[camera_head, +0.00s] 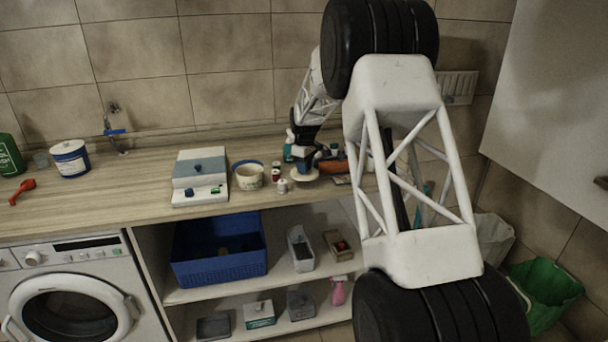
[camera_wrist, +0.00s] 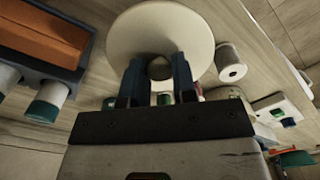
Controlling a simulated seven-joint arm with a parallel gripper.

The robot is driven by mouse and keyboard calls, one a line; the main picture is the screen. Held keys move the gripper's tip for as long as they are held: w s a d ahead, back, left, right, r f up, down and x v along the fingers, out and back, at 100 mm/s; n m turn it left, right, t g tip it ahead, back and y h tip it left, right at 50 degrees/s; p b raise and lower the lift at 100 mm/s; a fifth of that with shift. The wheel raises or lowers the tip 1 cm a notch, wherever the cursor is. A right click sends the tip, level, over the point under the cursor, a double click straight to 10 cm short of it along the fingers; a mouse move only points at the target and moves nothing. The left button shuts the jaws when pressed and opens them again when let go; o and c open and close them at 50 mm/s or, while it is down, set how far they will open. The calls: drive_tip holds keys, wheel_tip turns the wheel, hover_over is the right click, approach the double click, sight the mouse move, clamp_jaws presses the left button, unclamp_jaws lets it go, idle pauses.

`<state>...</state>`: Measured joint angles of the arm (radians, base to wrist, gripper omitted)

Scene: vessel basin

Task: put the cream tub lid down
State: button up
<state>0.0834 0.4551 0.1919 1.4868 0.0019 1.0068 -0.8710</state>
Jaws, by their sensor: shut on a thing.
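The cream tub lid (camera_head: 297,177) is a pale round disc with a knob in its middle. My gripper (camera_head: 305,165) is over it with fingers pointing down. In the wrist view the lid (camera_wrist: 160,28) fills the top middle, and my gripper (camera_wrist: 158,75) is shut on its knob. The lid is level, close over the worktop near its front edge; I cannot tell whether it touches. An open cream tub (camera_head: 249,177) with a blue rim stands to its left, apart from it.
Small spools (camera_head: 282,186) stand between tub and lid. An orange block (camera_wrist: 45,35) on a blue holder and teal-capped bottles (camera_wrist: 45,103) crowd the other side. A grey-and-white box (camera_head: 200,178) stands left of the tub.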

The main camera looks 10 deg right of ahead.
drive_tip(key=shift+w, duration=0.65)
drive_tip(key=shift+f, duration=0.1)
drive_tip(key=shift+f, duration=1.75)
drive_tip(key=shift+f, duration=0.1)
drive_tip(key=o, duration=0.9)
wheel_tip(320, 180, up, 12)
drive_tip(key=shift+r, duration=0.15)
